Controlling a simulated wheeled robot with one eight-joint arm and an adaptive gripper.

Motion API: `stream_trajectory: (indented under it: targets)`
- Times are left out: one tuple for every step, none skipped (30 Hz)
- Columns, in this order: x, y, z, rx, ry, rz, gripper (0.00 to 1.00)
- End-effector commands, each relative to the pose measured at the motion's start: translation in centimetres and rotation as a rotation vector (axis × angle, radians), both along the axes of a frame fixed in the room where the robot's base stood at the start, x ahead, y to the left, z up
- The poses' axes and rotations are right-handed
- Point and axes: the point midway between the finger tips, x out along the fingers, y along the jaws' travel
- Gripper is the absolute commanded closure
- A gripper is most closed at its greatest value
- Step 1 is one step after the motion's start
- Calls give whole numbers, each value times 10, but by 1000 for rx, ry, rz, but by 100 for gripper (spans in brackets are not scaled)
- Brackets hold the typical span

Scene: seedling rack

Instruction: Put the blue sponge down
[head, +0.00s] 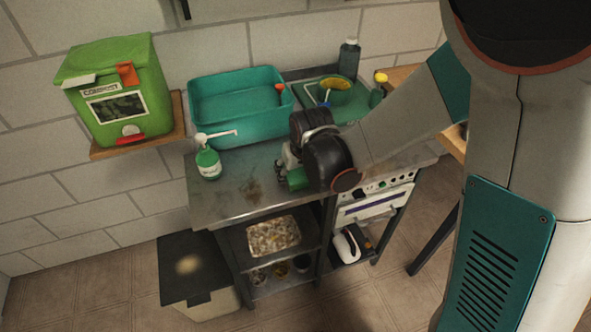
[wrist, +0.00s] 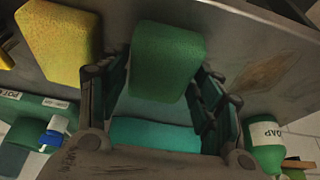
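No blue sponge shows in either view. A green sponge (wrist: 168,60) sits between the two fingers of my gripper (wrist: 166,75) in the wrist view, with a finger along each side; the fingers appear shut on it. In the head view my gripper (head: 287,168) is low over the middle of the metal counter (head: 225,195), and the green sponge (head: 297,179) shows beneath it. I cannot tell whether the sponge touches the counter. A yellow sponge (wrist: 58,45) lies to the left in the wrist view; my arm hides that area in the head view.
A white-capped soap bottle (head: 208,162) stands on the counter's left, and a teal basin (head: 240,130) behind. A green tray (head: 350,111) holding a yellow bowl (head: 335,91) is at the back right. The counter around the dark stain (head: 253,190) is clear.

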Motion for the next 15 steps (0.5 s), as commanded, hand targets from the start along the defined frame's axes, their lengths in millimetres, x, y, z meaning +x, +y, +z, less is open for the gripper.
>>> stream_trajectory:
  targets:
    - [0, 0, 0, 0, 0, 0, 27]
    - [0, 0, 0, 0, 0, 0, 27]
    - [0, 0, 0, 0, 0, 0, 27]
    - [0, 0, 0, 0, 0, 0, 27]
    - [0, 0, 0, 0, 0, 0, 27]
    - [0, 0, 0, 0, 0, 0, 27]
    - [0, 0, 0, 0, 0, 0, 27]
    - [0, 0, 0, 0, 0, 0, 27]
    - [0, 0, 0, 0, 0, 0, 27]
    - [0, 0, 1, 0, 0, 0, 27]
    - [0, 0, 1, 0, 0, 0, 27]
    - [0, 0, 2, 0, 0, 0, 27]
    - [0, 0, 3, 0, 0, 0, 27]
    - [0, 0, 4, 0, 0, 0, 27]
    - [-1, 0, 8, 0, 0, 0, 27]
